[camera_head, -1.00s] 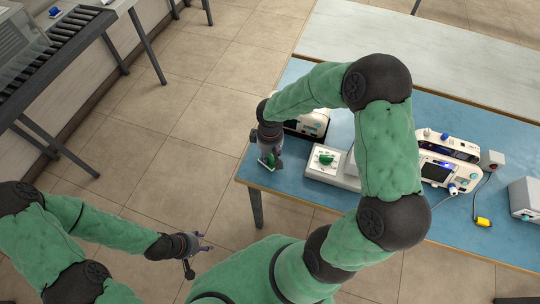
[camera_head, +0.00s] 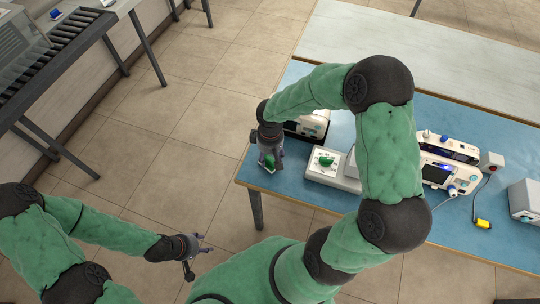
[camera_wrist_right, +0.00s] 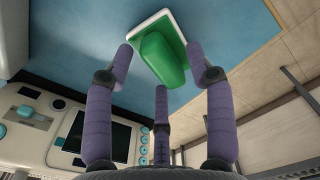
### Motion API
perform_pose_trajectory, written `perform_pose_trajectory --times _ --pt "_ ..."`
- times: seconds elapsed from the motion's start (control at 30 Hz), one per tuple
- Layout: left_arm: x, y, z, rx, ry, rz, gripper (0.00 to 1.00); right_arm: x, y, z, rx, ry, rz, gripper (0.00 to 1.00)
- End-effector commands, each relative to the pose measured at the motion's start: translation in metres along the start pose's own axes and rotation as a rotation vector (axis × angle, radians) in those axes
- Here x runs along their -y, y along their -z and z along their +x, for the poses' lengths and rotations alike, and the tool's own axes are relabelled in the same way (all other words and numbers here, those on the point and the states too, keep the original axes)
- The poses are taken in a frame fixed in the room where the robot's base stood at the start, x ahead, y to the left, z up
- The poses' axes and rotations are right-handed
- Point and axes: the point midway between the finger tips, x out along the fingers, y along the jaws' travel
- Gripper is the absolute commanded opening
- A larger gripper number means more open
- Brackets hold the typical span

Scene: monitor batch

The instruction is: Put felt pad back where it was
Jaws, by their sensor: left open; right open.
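A green block on a white-edged green plate, which looks like the felt pad (camera_wrist_right: 162,60), is at the top middle of the right wrist view, over the blue surface. In the head view it shows as a small green piece (camera_head: 269,161) near the table's front left corner, partly hidden by my gripper. My right gripper (camera_head: 271,163) points down over it. In the right wrist view its purple fingers (camera_wrist_right: 161,64) are spread around the green block, open. Whether they touch it I cannot tell. My left gripper (camera_head: 206,247) is open and empty over the floor, left of the table.
The blue table (camera_head: 285,187) holds a white box with a green piece on top (camera_head: 319,172), a dark-fronted device (camera_head: 312,122), a white monitor (camera_head: 438,173), a small yellow item (camera_head: 483,223) and a grey box (camera_head: 524,197). My right arm hides the table's middle.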

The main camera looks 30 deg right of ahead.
Motion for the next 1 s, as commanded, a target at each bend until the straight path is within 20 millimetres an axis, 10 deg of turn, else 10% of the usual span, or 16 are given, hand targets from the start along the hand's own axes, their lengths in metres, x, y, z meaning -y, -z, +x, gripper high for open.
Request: perform_pose_trajectory --times 0.5,1.0 --pt "-0.01 -0.001 -0.029 0.0 0.0 0.0 0.51 0.0 0.001 -0.099 -0.004 -0.002 0.0 0.55" --pt "-0.011 -0.001 -0.032 0.0 0.0 0.0 0.51 0.0 0.0 -0.113 -0.001 0.0 0.0 0.55"
